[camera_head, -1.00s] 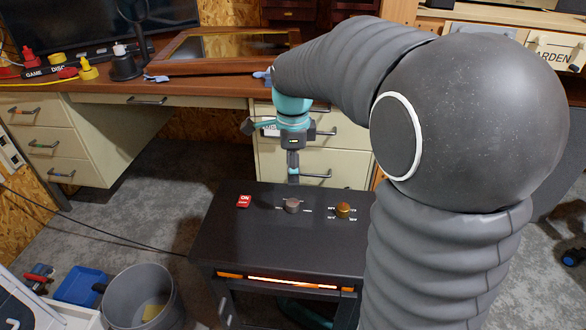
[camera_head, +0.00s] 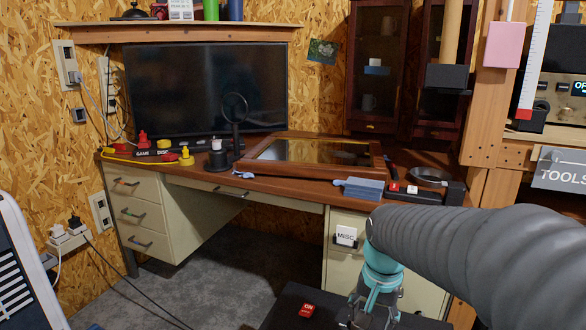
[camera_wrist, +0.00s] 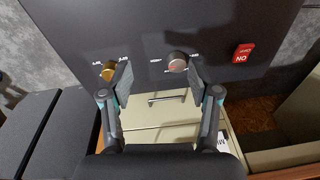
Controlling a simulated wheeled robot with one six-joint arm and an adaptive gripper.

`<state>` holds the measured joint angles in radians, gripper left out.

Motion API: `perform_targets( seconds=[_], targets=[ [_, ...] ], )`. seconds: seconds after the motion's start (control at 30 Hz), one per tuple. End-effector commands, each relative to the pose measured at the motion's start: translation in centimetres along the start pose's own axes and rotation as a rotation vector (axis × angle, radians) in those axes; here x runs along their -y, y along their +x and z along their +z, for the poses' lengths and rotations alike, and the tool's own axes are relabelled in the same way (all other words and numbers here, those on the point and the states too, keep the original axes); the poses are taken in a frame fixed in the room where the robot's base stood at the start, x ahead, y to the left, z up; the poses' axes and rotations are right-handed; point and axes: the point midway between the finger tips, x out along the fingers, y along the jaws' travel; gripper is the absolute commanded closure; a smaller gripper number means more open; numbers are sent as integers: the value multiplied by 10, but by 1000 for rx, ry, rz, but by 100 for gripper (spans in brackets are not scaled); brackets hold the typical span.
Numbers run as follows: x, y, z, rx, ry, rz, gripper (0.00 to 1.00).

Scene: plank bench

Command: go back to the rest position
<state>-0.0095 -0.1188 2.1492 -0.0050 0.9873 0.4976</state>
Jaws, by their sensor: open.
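My gripper (camera_wrist: 158,75) is open and empty in the wrist view, its two fingers apart over the black panel (camera_wrist: 215,25). A grey knob (camera_wrist: 177,63) and a brass knob (camera_wrist: 109,71) show near the fingertips; whether the fingers touch them is not clear, but nothing is held between them. A red ON switch (camera_wrist: 243,52) sits to the right of the fingers. In the head view my gripper (camera_head: 370,315) is at the bottom edge, partly cut off, right of the red switch (camera_head: 307,310).
A wooden desk (camera_head: 290,187) with drawers stands behind, holding a monitor (camera_head: 205,85), a framed glass case (camera_head: 315,152) and small items. A drawer labelled MISC (camera_head: 346,236) is behind my gripper. Floor (camera_head: 220,265) is open at left.

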Motion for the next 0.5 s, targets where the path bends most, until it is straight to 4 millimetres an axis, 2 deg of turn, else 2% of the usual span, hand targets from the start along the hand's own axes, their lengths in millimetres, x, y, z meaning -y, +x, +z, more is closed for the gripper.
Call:
perform_targets(
  seconds=[0.1, 0.23, 0.37, 0.5],
  targets=[
    [-16, -12, 28, -54, -205, -23, 39],
    [-30, -21, 55, -114, -371, -38, 39],
    [-44, -29, 80, -177, -471, -48, 39],
    [-56, -36, 103, -242, -488, -63, 39]
  ],
)
